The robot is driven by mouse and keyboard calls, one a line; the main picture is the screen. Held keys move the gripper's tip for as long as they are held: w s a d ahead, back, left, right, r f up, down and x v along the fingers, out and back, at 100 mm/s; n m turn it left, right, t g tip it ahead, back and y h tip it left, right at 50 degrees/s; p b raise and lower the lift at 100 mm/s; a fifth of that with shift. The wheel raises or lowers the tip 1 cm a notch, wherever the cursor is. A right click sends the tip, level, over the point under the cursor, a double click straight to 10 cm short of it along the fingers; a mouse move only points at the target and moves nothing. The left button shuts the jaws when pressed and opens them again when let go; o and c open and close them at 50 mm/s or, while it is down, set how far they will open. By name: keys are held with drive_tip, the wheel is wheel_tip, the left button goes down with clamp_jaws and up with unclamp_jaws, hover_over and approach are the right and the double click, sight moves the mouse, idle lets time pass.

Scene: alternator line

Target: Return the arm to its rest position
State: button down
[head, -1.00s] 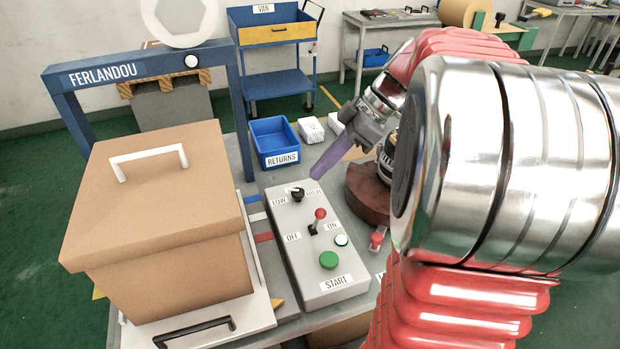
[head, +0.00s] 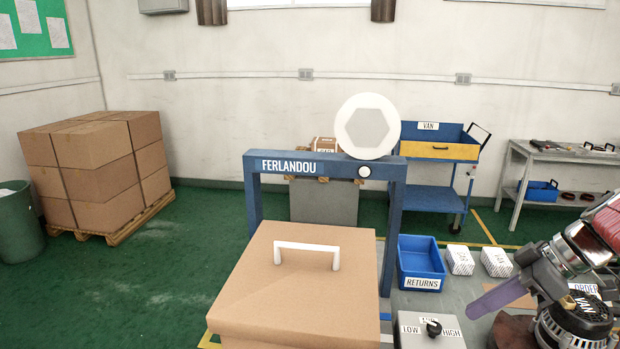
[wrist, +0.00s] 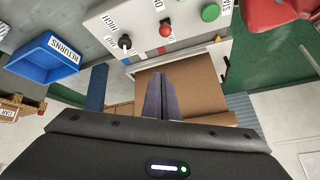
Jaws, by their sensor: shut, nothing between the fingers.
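My gripper (head: 478,309) is at the right of the head view, with its purple-grey fingers pointing left and down. The fingers are together with nothing between them. They also show closed in the wrist view (wrist: 161,98). In the head view the fingers are near the control box (head: 430,338), which carries a black knob between LOW and HIGH labels. The wrist view shows the same box with a black knob, a red-topped lever and a green button (wrist: 211,13). Much of my arm is outside the head view.
A cardboard box with a white handle (head: 300,285) stands before the blue FERLANDOU frame (head: 397,215). A blue RETURNS bin (head: 421,262) and small white boxes (head: 460,261) are on the bench. An alternator (head: 578,322) is close beside my gripper. A blue cart (head: 432,200) stands behind.

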drive_tip(key=s+a+f+m+g+h, duration=0.15)
drive_tip(key=s+f+m+h, duration=0.25)
drive_tip(key=f+m, duration=0.55)
drive_tip(key=s+a+r+t+h, duration=0.1)
drive_tip(key=s+a+r+t, duration=0.1)
drive_tip(key=a, duration=0.6)
drive_tip(key=s+a+r+t+h, duration=0.1)
drive_tip(key=s+a, duration=0.3)
drive_tip(key=a, duration=0.5)
drive_tip(key=shift+s+r+t, duration=0.25)
drive_tip(key=shift+r+t, duration=0.2)
drive_tip(key=shift+r, duration=0.3)
drive_tip(key=shift+s, duration=0.1)
